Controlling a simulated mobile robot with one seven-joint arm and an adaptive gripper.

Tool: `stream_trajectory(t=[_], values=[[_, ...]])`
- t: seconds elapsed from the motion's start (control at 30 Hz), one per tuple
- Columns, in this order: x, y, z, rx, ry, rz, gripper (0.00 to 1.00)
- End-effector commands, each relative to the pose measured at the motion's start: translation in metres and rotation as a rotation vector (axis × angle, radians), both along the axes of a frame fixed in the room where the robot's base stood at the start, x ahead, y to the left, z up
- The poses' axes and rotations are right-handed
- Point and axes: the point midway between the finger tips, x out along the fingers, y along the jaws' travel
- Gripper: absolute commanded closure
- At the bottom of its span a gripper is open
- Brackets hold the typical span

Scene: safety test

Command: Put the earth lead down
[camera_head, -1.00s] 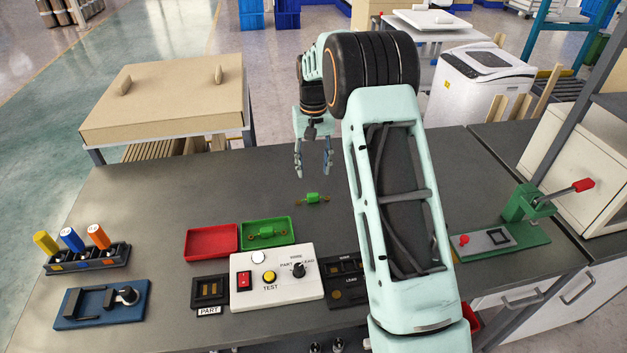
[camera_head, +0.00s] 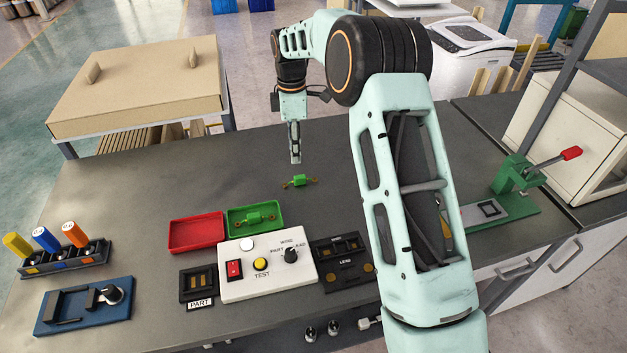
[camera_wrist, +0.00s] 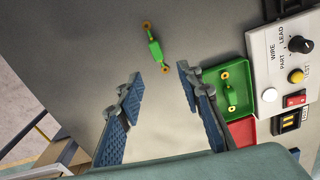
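A green piece (camera_head: 299,181) with a copper-coloured ring at each end lies on the bare grey bench, behind the green tray (camera_head: 233,231). I take it for the earth lead. It also shows in the wrist view (camera_wrist: 154,47), just beyond my fingertips. A similar green piece (camera_head: 255,219) lies in the green tray and shows in the wrist view (camera_wrist: 231,93). My gripper (camera_head: 295,160) points down above the bench, behind the loose piece. In the wrist view its two blue-padded fingers (camera_wrist: 160,84) are spread apart with nothing between them.
A red tray (camera_head: 196,234) adjoins the green tray. A white test box (camera_head: 265,277) with button and knob stands in front, between dark PART (camera_head: 198,287) and LEAD (camera_head: 342,262) fixtures. A green lever press (camera_head: 515,177) stands right.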

Motion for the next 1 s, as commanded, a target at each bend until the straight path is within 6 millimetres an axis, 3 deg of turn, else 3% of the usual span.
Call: stream_trajectory(t=[0.2, 0.43, 0.67, 1.0], values=[[-0.002, 0.011, -0.007, 0.001, 0.002, 0.141, 0.67], [-0.002, 0.010, -0.042, 0.000, 0.004, 0.143, 0.67], [-0.001, 0.009, -0.061, 0.000, 0.001, 0.142, 0.67], [0.003, 0.003, -0.105, 0.000, 0.002, 0.142, 0.67]])
